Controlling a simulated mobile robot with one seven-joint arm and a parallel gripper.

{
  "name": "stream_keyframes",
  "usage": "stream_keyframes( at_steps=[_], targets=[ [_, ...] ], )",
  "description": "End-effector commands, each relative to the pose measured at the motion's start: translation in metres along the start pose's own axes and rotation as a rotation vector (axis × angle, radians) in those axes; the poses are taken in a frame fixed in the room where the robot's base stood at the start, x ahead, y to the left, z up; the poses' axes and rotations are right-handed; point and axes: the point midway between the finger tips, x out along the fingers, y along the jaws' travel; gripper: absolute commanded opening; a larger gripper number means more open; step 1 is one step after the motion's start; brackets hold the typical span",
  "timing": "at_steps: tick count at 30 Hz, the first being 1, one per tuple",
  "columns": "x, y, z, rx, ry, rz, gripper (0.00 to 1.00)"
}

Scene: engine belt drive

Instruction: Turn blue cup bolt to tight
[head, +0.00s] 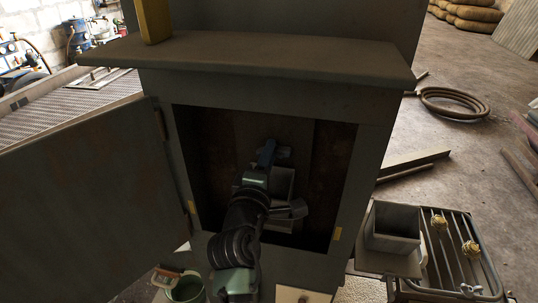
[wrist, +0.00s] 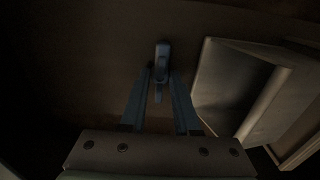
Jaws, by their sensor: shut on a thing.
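My gripper (head: 267,155) is inside the open dark cabinet (head: 340,205), up near its back wall. In the wrist view the two bluish fingers of my gripper (wrist: 161,82) lean in toward each other. They are shut on a small upright bluish part that looks like the blue cup bolt (wrist: 162,52). The bolt's upper end shows above the fingertips, near the dark back surface. Its seat and how far it is turned cannot be told in this dim light. In the head view my arm and gripper hide the bolt.
A grey open box (wrist: 215,80) stands close to the right of my gripper in the wrist view; it also shows in the cabinet in the head view (head: 283,183). The cabinet door (head: 85,205) hangs open at left. A shelf ledge (head: 250,62) juts out above the opening.

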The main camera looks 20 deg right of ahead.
Motion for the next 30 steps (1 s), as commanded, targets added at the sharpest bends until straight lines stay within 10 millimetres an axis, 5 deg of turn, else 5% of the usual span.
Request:
stream_keyframes(
  at_steps=[16,30],
  targets=[
    [0.0000,-0.0029,0.0001,0.073,0.000,0.000,0.00],
    [0.0001,-0.0057,0.0003,0.462,0.000,0.001,0.00]
  ],
)
